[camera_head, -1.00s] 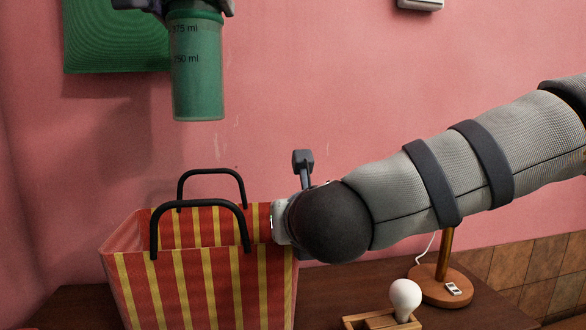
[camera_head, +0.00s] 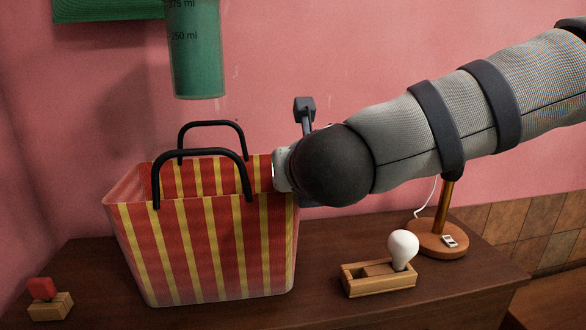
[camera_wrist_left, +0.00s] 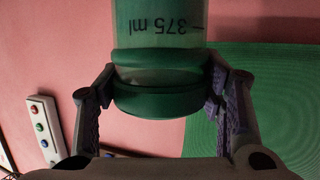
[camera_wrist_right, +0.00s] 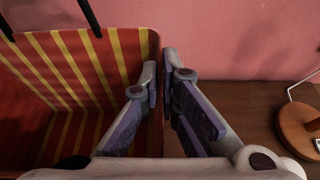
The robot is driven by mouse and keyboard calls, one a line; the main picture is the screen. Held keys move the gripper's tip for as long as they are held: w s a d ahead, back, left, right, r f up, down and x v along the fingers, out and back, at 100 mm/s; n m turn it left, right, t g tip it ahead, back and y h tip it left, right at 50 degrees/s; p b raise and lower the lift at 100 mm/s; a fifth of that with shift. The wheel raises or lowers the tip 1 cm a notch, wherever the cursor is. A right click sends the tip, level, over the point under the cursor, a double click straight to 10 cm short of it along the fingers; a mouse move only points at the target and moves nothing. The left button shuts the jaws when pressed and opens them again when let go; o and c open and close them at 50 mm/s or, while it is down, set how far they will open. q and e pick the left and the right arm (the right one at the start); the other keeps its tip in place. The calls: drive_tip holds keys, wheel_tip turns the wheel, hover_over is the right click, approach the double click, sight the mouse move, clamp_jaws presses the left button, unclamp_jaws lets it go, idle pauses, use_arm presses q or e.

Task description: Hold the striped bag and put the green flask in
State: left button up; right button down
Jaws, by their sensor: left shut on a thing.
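The green flask (camera_head: 195,55), a clear green cylinder with millilitre marks, hangs upright above the striped bag (camera_head: 215,245). A gap shows between its base and the bag's black handles. My left gripper (camera_wrist_left: 162,80) is shut on the flask's green neck ring in the left wrist view; it is outside the head view. The red and yellow bag stands open on the table. My right gripper (camera_wrist_right: 160,70) has its fingers closed on either side of the bag's right wall, near the rim. In the head view my right arm hides most of that gripper.
The dark wooden table (camera_head: 330,305) also bears a white bulb (camera_head: 403,247) in a wooden holder, a lamp base (camera_head: 437,238) and a small red-topped block (camera_head: 45,298). A green panel (camera_head: 105,10) hangs on the pink wall behind.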

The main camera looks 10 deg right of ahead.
sight(185, 40)
use_arm(q)
drive_tip(key=shift+f, duration=4.55)
drive_tip(key=o, duration=1.8)
drive_tip(key=shift+c, duration=0.2)
drive_tip(key=v, duration=1.2)
use_arm(e)
drive_tip(key=c, duration=1.7)
unclamp_jaws()
